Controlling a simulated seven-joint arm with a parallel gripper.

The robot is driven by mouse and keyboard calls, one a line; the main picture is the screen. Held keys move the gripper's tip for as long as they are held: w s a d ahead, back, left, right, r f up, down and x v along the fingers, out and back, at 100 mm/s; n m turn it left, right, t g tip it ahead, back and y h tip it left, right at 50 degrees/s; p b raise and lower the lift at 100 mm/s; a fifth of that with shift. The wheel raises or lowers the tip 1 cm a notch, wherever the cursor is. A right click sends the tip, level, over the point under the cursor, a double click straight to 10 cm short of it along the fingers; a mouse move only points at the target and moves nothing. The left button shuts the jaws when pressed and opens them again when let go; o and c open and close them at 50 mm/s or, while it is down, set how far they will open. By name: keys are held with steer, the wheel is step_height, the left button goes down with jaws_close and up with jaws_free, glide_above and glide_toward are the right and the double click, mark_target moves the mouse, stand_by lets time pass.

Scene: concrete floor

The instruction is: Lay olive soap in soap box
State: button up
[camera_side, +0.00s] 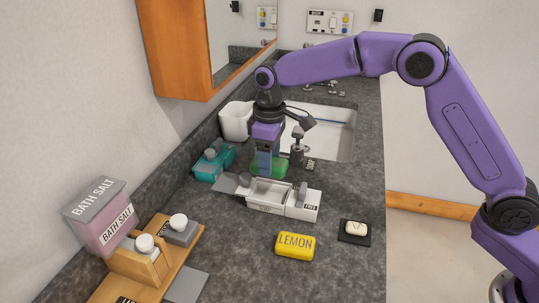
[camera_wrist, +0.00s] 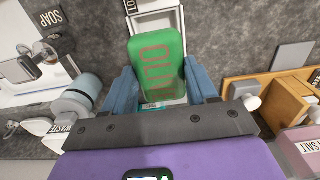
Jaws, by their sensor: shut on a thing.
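The olive soap (camera_wrist: 157,70) is a green block with "OLIV" visible on its face. My gripper (camera_wrist: 162,88) is shut on it, with a blue finger at each side. In the side view the green soap (camera_side: 278,166) is low under my gripper (camera_side: 266,165), partly hidden by a finger. A white open box (camera_side: 264,198), which looks like the soap box, is just in front of the soap in the side view. In the wrist view this box (camera_wrist: 155,22) shows beyond and partly beneath the soap. I cannot tell whether they touch.
A teal box (camera_side: 211,166) is left of my gripper, and a soap dispenser (camera_side: 297,148) stands to its right by the sink (camera_side: 335,138). Yellow lemon soap (camera_side: 295,245) and a pale soap on a dark dish (camera_side: 354,238) lie in front. Bath salt (camera_side: 104,222) stands at left.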

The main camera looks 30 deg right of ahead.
steer(key=shift+f, duration=2.9)
steer(key=shift+f, duration=1.2)
steer(key=o, duration=1.3)
steer(key=shift+f, duration=0.1)
steer(key=shift+d, duration=0.1)
step_height(320, 180, up, 18)
steer(key=shift+a+f, duration=0.15)
steer(key=shift+a, duration=0.1)
steer(key=shift+s, duration=0.1)
